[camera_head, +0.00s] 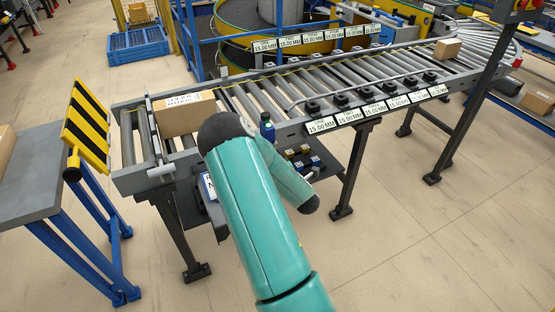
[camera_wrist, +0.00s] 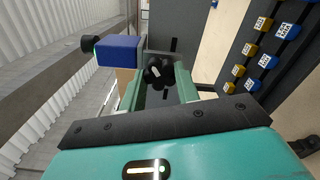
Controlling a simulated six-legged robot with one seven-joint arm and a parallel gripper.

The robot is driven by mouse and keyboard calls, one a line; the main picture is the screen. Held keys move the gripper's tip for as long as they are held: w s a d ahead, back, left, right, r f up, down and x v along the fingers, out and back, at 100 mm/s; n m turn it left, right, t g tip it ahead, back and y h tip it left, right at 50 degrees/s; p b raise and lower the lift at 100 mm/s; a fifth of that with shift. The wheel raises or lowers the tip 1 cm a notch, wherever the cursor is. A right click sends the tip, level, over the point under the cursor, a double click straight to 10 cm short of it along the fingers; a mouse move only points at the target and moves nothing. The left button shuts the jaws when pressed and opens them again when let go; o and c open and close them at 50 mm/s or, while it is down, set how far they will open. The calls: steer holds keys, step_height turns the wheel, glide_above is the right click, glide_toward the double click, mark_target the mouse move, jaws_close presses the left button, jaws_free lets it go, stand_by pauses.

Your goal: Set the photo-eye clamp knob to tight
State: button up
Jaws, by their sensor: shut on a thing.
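The black lobed clamp knob (camera_wrist: 158,72) shows in the wrist view, with a light mark on its face. My gripper (camera_wrist: 159,84) has its two teal fingers on either side of the knob and is shut on it. The blue photo-eye (camera_wrist: 120,50), with a black round end and a green ring, sits just left of the knob. In the head view a small blue and black part (camera_head: 267,127), which looks like the photo-eye, stands at the conveyor's near edge. My arm hides my gripper and the knob there. I cannot read the knob's setting.
The roller conveyor (camera_head: 260,98) carries a cardboard box (camera_head: 185,112) near its left end. Blue and yellow labelled blocks (camera_wrist: 264,47) sit on a dark panel at right in the wrist view. A striped yellow and black board (camera_head: 86,128) stands left. Floor at front right is clear.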

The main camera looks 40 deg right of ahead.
steer(key=m, duration=2.8)
steer(key=shift+m, duration=0.4)
steer(key=o, duration=1)
steer(key=shift+c, duration=0.2)
steer(key=shift+s, duration=0.1)
